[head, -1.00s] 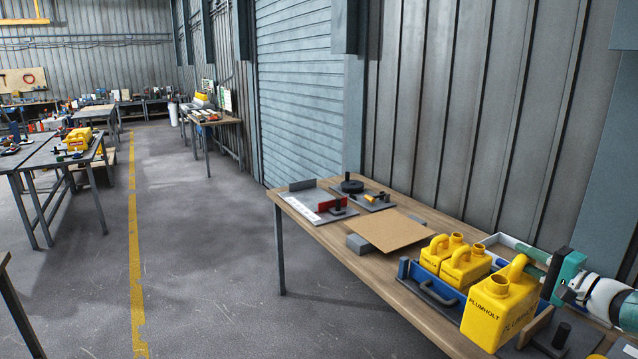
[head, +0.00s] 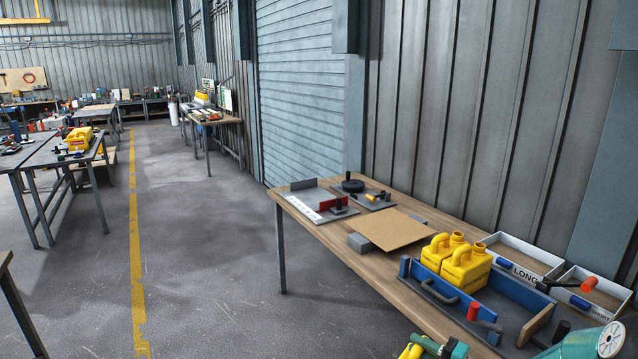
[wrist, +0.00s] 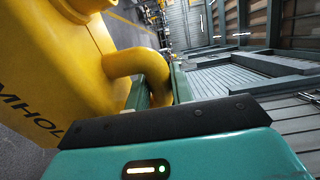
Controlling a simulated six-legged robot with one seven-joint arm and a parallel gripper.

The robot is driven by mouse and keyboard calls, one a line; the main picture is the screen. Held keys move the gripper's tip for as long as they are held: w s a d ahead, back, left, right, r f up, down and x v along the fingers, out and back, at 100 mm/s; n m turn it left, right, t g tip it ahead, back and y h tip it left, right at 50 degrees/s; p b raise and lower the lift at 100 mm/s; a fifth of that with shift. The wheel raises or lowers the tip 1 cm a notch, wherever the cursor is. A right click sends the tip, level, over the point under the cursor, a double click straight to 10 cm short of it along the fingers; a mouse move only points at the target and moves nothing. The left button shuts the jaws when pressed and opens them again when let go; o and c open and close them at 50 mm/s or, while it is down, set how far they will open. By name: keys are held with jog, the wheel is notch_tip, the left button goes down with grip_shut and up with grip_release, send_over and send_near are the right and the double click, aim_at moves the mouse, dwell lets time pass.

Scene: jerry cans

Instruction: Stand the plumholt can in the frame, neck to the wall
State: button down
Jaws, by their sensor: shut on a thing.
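The plumholt can (wrist: 50,70) is yellow with dark lettering and fills the left of the wrist view. My gripper (wrist: 155,95) is shut on its looped yellow handle (wrist: 150,68). In the head view only a yellow bit of the can (head: 412,352) and part of my green gripper (head: 432,346) show at the bottom edge; the rest is cut off. The blue-railed frame (head: 520,300) is on the bench. Two yellow cans (head: 466,268) stand in its far part, necks toward the wall. Its near part is empty.
White trays (head: 525,255), one marked LONG, lie along the wall side. A brown board (head: 392,229) lies beyond the frame.

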jog(key=shift+m+t+h, duration=0.3)
jog(key=shift+m+t, duration=0.2)
jog(key=shift+t, duration=0.2)
jog(key=s+a+f, duration=0.1)
jog(key=a+f, duration=0.1)
jog(key=a, duration=0.1)
jog(key=s+a+f, duration=0.1)
jog(key=a+f, duration=0.1)
jog(key=a, duration=0.1)
jog(key=s+a+f, duration=0.2)
jog(key=a, duration=0.1)
jog(key=shift+a, duration=0.3)
notch_tip(320, 180, down, 7)
jog(key=w+m+t+h, duration=0.2)
jog(key=m+t+h, duration=0.2)
jog(key=m+h, duration=0.4)
jog(key=h, duration=0.4)
jog(key=shift+w+d+f, duration=0.15)
jog(key=shift+w+d, duration=0.1)
jog(key=shift+d, duration=0.15)
jog(key=shift+a, duration=0.2)
jog(key=shift+d, duration=0.15)
jog(key=shift+t, duration=0.3)
